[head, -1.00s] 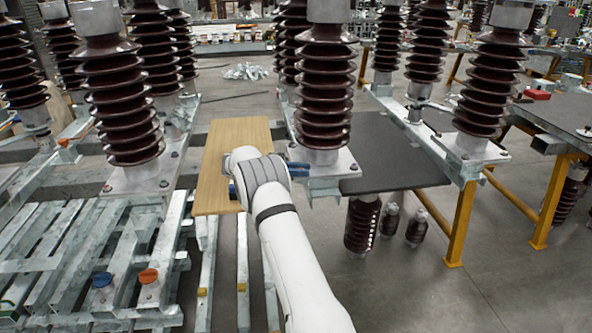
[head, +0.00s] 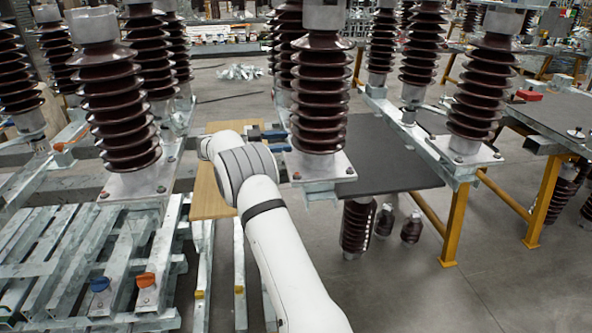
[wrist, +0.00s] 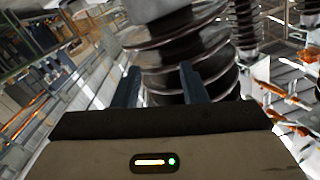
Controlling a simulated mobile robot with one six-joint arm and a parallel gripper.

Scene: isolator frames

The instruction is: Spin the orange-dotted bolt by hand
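My gripper (head: 275,141) is beside the lower part of the middle brown ribbed insulator (head: 320,95), with its blue fingers pointing right. In the wrist view its two fingers (wrist: 160,82) stand apart with nothing held between them, and a brown insulator (wrist: 180,50) fills the space beyond. The insulator stands upright on a pale metal base plate (head: 335,172). A small orange-tinted spot, which may be the dotted bolt (head: 296,176), shows at the plate's front left corner, below and right of the gripper. It is too small to make out clearly. I cannot pick out the bolt in the wrist view.
Another insulator (head: 118,100) stands to the left. A wooden board (head: 210,195) lies under my arm, and a dark tabletop (head: 385,165) is to the right. Blue (head: 100,285) and orange (head: 146,280) caps sit on the left frame. Open floor shows at front right.

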